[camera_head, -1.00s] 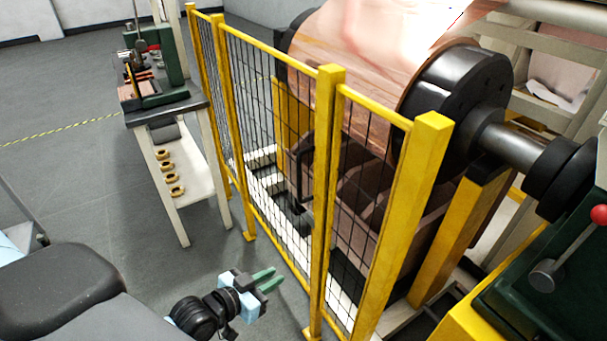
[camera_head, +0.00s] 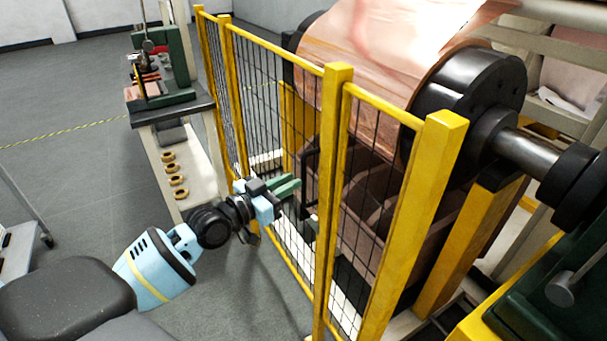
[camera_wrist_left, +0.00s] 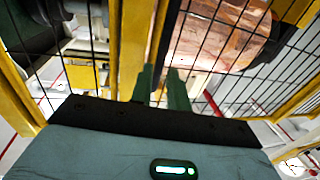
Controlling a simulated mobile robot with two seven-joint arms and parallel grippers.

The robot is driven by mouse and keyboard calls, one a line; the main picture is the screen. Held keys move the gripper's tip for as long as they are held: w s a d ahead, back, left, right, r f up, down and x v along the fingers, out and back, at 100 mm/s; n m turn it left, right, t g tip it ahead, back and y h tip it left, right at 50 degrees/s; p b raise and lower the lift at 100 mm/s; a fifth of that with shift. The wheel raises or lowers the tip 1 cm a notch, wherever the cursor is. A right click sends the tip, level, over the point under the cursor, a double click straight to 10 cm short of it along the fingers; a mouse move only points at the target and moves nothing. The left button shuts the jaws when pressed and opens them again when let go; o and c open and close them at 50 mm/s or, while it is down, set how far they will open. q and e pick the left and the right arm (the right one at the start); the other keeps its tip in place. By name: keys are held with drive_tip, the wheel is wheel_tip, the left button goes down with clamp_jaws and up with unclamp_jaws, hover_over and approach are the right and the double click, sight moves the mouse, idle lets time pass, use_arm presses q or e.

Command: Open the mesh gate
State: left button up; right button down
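The yellow-framed mesh gate (camera_head: 268,120) runs between yellow posts in front of the copper roll, and its panels look in line with the fence. Contact cannot be told. My right gripper is out of view.
A workbench (camera_head: 172,112) with tools and several brass rings stands left of the fence. The copper roll (camera_head: 385,55) and its shaft (camera_head: 530,150) are behind the fence. A green machine (camera_head: 560,270) is at the right. The floor at the left is mostly clear.

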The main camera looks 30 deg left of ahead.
sight(302, 176)
use_arm(q)
drive_tip(key=shift+x, duration=2.65)
clamp_jaws()
